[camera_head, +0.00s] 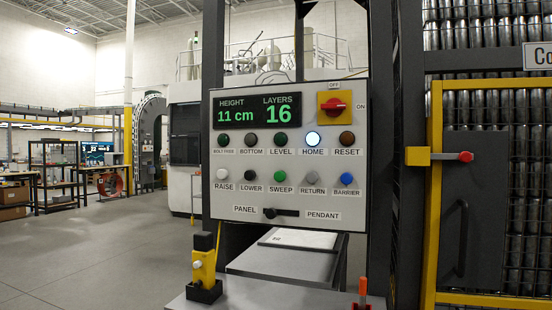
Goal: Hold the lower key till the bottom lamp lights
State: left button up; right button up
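A grey control panel (240,190) faces me in the middle of the head view. The black LOWER key (250,174) is in its bottom row, between the white RAISE key (223,174) and the green SWEEP key (280,176). The BOTTOM lamp (251,140) above it is dark. The HOME lamp (313,139) is lit bluish white. The display (256,111) reads height 11 cm and layers 16. Neither of my grippers is in view, and nothing touches the keys.
A red rotary switch (335,105) lies horizontal. The black selector (270,213) has its bar toward PENDANT. A yellow and black pendant-like unit (204,262) stands at the lower left. A yellow-framed gate (433,200) is at right. The left floor is open.

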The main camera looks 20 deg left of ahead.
aim_at(250, 175)
jog(key=k, duration=0.65)
jog(key=u, duration=0.3)
jog(key=i, duration=0.3)
jog(key=u, duration=1.15)
jog(key=i, duration=1.6)
jog(key=z, duration=0.35)
